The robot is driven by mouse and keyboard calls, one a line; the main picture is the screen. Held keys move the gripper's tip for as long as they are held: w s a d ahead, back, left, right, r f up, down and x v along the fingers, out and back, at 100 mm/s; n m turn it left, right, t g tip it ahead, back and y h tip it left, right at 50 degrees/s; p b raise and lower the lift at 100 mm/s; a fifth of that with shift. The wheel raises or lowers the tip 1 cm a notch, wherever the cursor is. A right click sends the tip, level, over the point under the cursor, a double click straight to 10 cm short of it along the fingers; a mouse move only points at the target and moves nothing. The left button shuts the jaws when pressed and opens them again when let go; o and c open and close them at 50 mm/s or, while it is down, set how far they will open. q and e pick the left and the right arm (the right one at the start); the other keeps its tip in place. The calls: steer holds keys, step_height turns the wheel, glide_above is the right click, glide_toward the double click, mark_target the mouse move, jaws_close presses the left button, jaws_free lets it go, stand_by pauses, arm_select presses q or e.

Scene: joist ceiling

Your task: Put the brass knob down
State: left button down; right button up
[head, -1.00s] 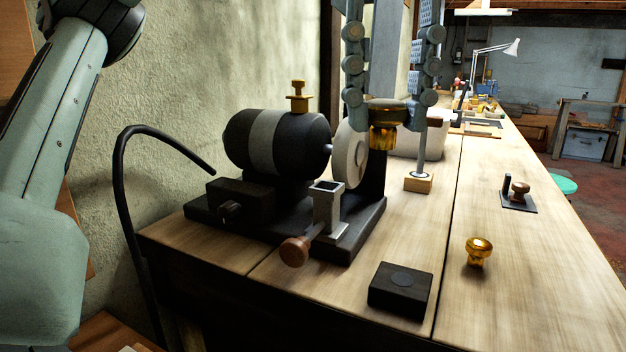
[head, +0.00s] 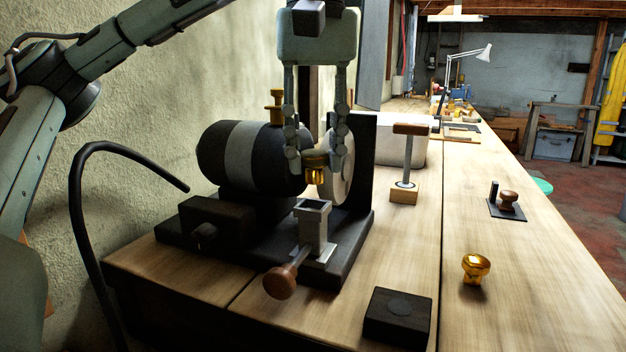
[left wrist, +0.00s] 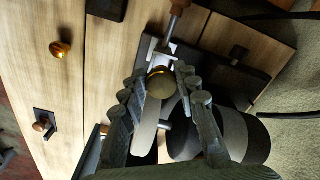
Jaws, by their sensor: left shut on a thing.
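My left gripper (head: 316,158) is shut on a brass knob (head: 316,177), held in the air in front of the pale grinding wheel (head: 341,182). In the head view the knob appears just above a grey square post with a hollow-looking top (head: 313,212); a gap shows between them. In the left wrist view the knob (left wrist: 160,82) sits between the fingertips, with part of the post behind it. A second brass knob (head: 476,268) stands on the bench at the right and also shows in the left wrist view (left wrist: 60,49). My right gripper is not in view.
The black and grey motor (head: 243,156) stands left of the wheel, with a black hose (head: 77,200) farther left. A black block (head: 398,316), a wooden-handled stamp (head: 408,165) and a small wooden knob on a dark plate (head: 507,207) stand on the bench. Bare wood lies between them.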

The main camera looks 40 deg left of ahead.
mark_target(313, 182)
arm_select(q)
steer(key=shift+w+a+f, duration=0.2)
steer(key=shift+a+f, duration=0.1)
steer(key=shift+f, duration=0.1)
step_height(313, 182, down, 3)
steer(key=shift+f, duration=0.1)
steer(key=shift+s+f, duration=0.15)
steer(key=shift+f, duration=0.1)
steer(key=c, duration=1.5)
jaws_free()
steer(key=shift+f, duration=0.1)
steer(key=o, duration=0.4)
steer(key=shift+w, duration=0.2)
steer(key=shift+c, duration=0.2)
steer(key=shift+s, duration=0.1)
step_height(313, 182, up, 12)
steer(key=shift+r, duration=0.2)
